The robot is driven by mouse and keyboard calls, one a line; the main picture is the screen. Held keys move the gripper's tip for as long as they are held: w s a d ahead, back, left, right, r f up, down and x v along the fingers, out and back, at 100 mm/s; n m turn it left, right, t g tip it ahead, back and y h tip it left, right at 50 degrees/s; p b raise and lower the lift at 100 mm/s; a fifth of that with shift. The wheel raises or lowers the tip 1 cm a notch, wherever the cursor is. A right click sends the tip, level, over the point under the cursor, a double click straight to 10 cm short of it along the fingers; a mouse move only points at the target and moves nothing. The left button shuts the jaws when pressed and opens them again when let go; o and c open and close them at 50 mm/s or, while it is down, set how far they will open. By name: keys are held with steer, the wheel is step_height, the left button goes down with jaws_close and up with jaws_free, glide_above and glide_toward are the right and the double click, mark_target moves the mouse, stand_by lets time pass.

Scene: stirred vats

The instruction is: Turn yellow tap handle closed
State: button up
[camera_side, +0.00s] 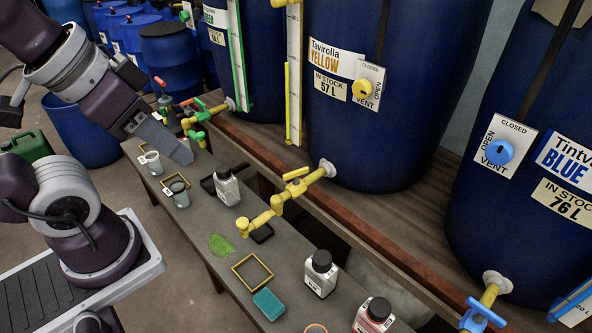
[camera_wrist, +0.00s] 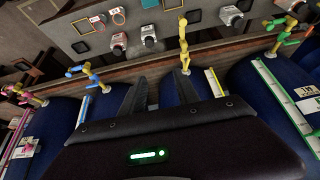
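The yellow tap (camera_side: 277,208) sticks out from the foot of the blue vat labelled Tavirolla Yellow (camera_side: 385,110), over the bench. Its yellow handle (camera_side: 296,173) is a short bar on top, roughly in line with the pipe. In the wrist view the yellow tap (camera_wrist: 184,45) is beyond the fingertips, slightly right of centre. My gripper (camera_side: 182,152) hangs to the left of the tap in the side view, well apart from it. In the wrist view my gripper (camera_wrist: 160,76) shows two separated fingers with nothing between them.
The bench (camera_side: 190,225) holds bottles (camera_side: 227,185), cups (camera_side: 179,193), a teal sponge (camera_side: 268,304) and frames. A yellow vent knob (camera_side: 369,88) is on the vat.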

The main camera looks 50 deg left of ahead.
steer(key=o, duration=1.1)
steer(key=w+n, duration=0.1)
steer(key=w, duration=0.2)
steer(key=w+r+n+g, duration=0.1)
steer(key=w, duration=0.2)
steer(key=w+a+n, duration=0.1)
steer(key=w, duration=0.2)
steer(key=shift+w+r, duration=0.2)
steer(key=shift+r, duration=0.05)
steer(key=shift+o, duration=0.7)
steer(key=w, duration=0.2)
steer(key=w+n, duration=0.1)
steer(key=w+a+f+n+g, duration=0.1)
steer(key=w, duration=0.1)
steer(key=shift+w, duration=0.35)
steer(key=n+g, duration=0.4)
steer(key=n, duration=0.6)
glide_above(296, 171)
step_height(296, 171, down, 28)
step_height(296, 171, down, 6)
steer(key=shift+a, duration=0.1)
steer(key=shift+f, duration=0.55)
steer(key=c, duration=1.4)
